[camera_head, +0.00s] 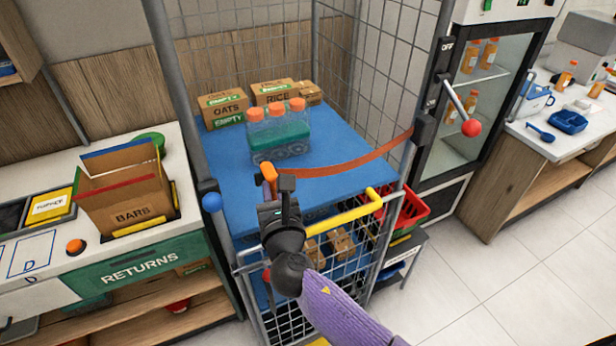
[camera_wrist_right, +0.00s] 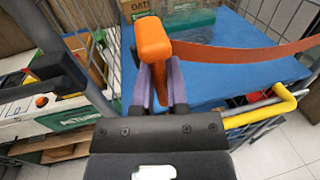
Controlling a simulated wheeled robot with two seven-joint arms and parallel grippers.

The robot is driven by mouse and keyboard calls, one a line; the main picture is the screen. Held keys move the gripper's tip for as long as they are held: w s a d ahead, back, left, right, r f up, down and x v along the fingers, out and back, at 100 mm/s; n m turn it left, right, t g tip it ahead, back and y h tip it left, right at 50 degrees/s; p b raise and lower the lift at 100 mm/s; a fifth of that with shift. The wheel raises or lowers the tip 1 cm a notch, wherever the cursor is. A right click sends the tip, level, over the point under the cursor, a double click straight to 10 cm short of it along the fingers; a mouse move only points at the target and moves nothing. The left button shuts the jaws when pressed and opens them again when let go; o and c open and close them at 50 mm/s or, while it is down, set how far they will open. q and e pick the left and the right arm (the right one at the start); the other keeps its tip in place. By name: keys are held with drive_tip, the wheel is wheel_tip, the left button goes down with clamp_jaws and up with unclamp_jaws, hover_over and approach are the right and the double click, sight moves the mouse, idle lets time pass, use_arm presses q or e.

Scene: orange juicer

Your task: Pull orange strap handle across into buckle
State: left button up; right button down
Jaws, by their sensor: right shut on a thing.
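The orange strap (camera_head: 345,164) runs from a dark mount (camera_head: 424,130) on the cage's right post, across the front above the blue shelf (camera_head: 240,196), to its orange handle (camera_head: 268,172). My right gripper (camera_head: 274,188) is shut on the handle, left of the shelf's middle. In the right wrist view the handle (camera_wrist_right: 152,40) stands upright between the purple fingers, with the strap (camera_wrist_right: 240,56) leading off right. A blue round knob (camera_head: 211,202) on a dark mount sits on the cage's left post, apart from the handle; I cannot tell whether this is the buckle. My left gripper is out of view.
Bottles with orange caps (camera_head: 278,133) and cardboard boxes (camera_head: 222,109) stand on the blue shelf. A yellow bar (camera_head: 345,217) tops the lower mesh gate. The returns counter (camera_head: 184,256) is at left. A lever with a red ball (camera_head: 471,128) sticks out at right.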

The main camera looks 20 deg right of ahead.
drive_tip(key=a, duration=0.6)
drive_tip(key=shift+s+a+b, duration=0.3)
drive_tip(key=shift+a+b, duration=0.05)
drive_tip(key=shift+a, duration=0.05)
drive_tip(key=c, duration=1.1)
unclamp_jaws()
drive_tip(key=o, duration=0.4)
drive_tip(key=shift+a, duration=0.25)
drive_tip(key=shift+d, duration=0.1)
